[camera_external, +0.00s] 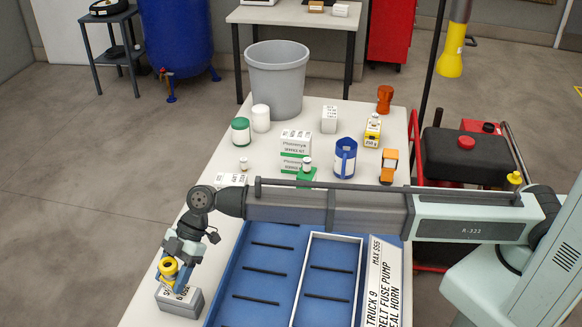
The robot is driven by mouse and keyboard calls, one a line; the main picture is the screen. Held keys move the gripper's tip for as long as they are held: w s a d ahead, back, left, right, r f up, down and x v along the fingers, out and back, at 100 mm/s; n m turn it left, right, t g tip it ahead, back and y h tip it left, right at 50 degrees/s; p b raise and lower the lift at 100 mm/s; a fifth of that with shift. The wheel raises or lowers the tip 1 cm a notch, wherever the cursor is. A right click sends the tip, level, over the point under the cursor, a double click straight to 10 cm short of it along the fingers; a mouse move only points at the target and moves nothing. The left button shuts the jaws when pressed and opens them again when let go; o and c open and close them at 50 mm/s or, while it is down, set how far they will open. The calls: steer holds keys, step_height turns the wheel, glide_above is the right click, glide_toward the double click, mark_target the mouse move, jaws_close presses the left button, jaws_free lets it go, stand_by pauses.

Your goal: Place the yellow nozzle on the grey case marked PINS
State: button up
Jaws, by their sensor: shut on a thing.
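The yellow nozzle (168,267) shows at the lower left, a ring-shaped yellow piece with a dark centre. My gripper (175,275) points down there and is shut on the nozzle. The grey case (182,304) is a small grey block with a white label on top, at the left front edge of the table. The nozzle is directly above the case in the picture. I cannot tell whether it touches the top. The gripper hides part of the case's label, so its word is not readable.
A blue tray (228,285) with black slots and a white-framed section lies right of the case. My arm crosses above it.

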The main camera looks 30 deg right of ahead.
steer(key=shift+f, duration=1.15)
steer(key=shift+f, duration=0.15)
steer(key=o, duration=1.2)
steer(key=shift+w+d+r, duration=0.1)
steer(key=shift+d+r, duration=0.15)
steer(key=shift+r, duration=0.15)
steer(key=v, duration=1.1)
steer(key=shift+w+d+r, duration=0.1)
steer(key=shift+r, duration=0.05)
